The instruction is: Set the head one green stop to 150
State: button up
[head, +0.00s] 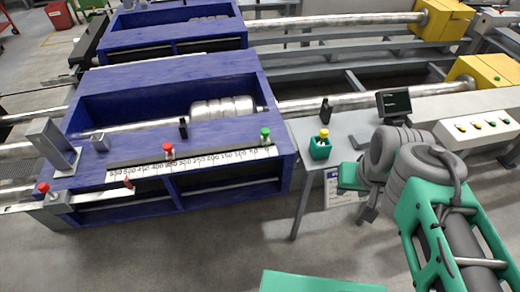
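The near blue machine head carries a white scale strip (200,164) along its front edge, with numbers falling from left to right. The green stop (265,136) stands at the right end of this strip, near the low numbers by 0 and 50. A red-knobbed stop (168,149) stands farther left on the strip, around the 400 mark. My gripper (366,208) is at the right, beside and below the grey side table, apart from the green stop. My own arm partly hides it, and its fingers are too unclear to judge.
A grey side table (345,125) holds a green box with a yellow button (320,147) and a small screen (394,103). A button panel (478,127) is at the right. Another blue head (170,38) stands behind. The grey floor in front is mostly clear.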

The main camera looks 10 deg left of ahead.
aim_at(265, 132)
jog(key=u, duration=0.7)
jog(key=i, duration=1)
